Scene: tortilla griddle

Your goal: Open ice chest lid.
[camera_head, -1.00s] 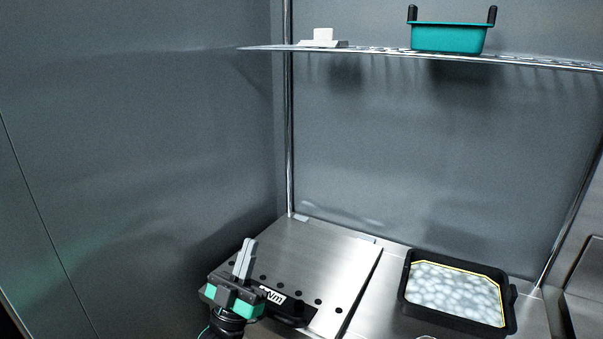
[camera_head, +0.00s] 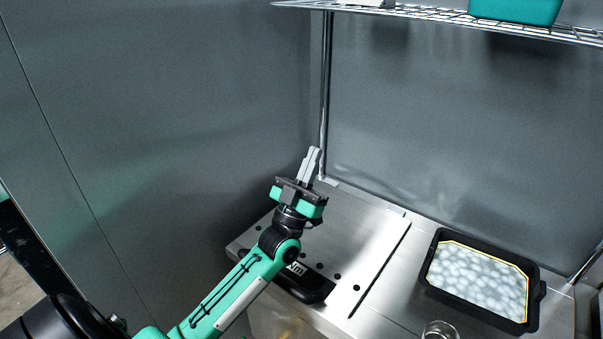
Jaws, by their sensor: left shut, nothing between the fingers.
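A flat stainless steel panel (camera_head: 360,235), which looks like the ice chest lid, lies flat in the left part of the counter. A black handle (camera_head: 312,290) with a white logo and a row of dark holes run along its front side. My left gripper (camera_head: 314,154) is shut and empty, its grey fingers pointing up in front of the back corner post. In the picture it overlaps the panel's far left part; I cannot tell if it touches it. My left forearm crosses and hides part of the handle and front edge. My right gripper is out of view.
A black tray (camera_head: 536,318) of pale, rounded pieces stands on the counter at right. A clear glass (camera_head: 440,330) shows at the bottom edge. A wire shelf (camera_head: 430,17) with a teal bin (camera_head: 515,10) hangs above. Grey walls close in left and back.

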